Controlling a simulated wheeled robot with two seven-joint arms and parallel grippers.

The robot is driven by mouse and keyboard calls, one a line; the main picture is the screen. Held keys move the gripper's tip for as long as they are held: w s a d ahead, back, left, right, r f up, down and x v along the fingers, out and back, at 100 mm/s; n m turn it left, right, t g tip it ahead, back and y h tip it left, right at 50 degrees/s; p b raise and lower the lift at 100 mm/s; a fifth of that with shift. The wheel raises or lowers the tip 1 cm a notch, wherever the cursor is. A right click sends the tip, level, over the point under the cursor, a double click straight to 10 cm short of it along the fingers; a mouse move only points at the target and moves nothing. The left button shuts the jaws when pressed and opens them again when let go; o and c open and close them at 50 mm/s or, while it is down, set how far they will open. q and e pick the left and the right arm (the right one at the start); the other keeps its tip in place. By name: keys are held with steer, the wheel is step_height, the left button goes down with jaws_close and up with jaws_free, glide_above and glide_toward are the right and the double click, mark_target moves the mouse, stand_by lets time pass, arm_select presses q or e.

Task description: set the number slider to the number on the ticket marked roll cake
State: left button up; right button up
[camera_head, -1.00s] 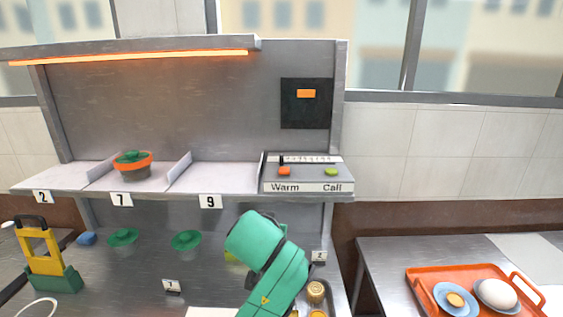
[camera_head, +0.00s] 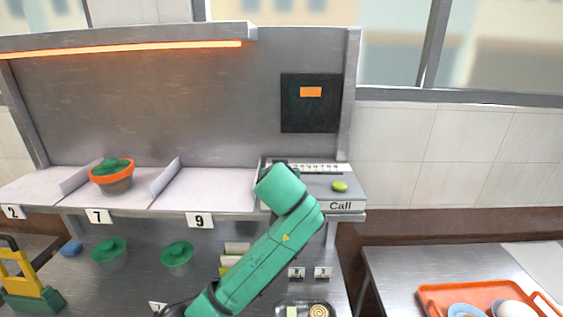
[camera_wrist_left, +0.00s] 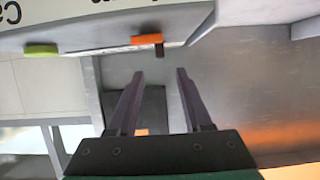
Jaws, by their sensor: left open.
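The number slider's scale (camera_head: 315,167) is a pale strip with small marks on top of the control box at the shelf's right end. In the left wrist view the slider's dark knob (camera_wrist_left: 159,50) sticks out beside the orange button (camera_wrist_left: 150,40). My left gripper (camera_wrist_left: 160,73) is open and empty, its fingertips on either side of the knob's line and just short of it. In the head view my green arm hides the gripper, the knob and the orange button. Small tickets (camera_head: 297,273) stand behind a tray with a roll cake (camera_head: 319,311); their print is unreadable.
The green Call button (camera_head: 340,187) is right of my arm. A lidded orange pot (camera_head: 112,176) stands in the shelf bay above label 7. Green-lidded pots (camera_head: 177,256) stand below. An orange tray (camera_head: 430,290) is on the right table. A dark board (camera_head: 309,115) hangs behind the control box.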

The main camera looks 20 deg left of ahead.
arm_select(q)
steer(key=p+x, duration=0.1)
steer(key=x, duration=0.5)
steer(key=shift+w+a, duration=0.1)
steer(key=shift+a, duration=0.15)
steer(key=p+x, duration=0.1)
steer(key=x, duration=0.1)
steer(key=shift+w+f, duration=0.25)
steer(key=shift+w, duration=0.1)
steer(key=shift+s+d+r, duration=0.1)
steer(key=shift+s, duration=0.15)
steer(key=shift+c, duration=1.2)
jaws_close()
arm_select(e)
steer(key=r, duration=0.1)
steer(key=w+r, duration=0.2)
steer(key=shift+w+a, duration=0.1)
steer(key=shift+a, duration=0.15)
steer(key=shift+w, duration=0.2)
steer(key=shift+d, duration=0.15)
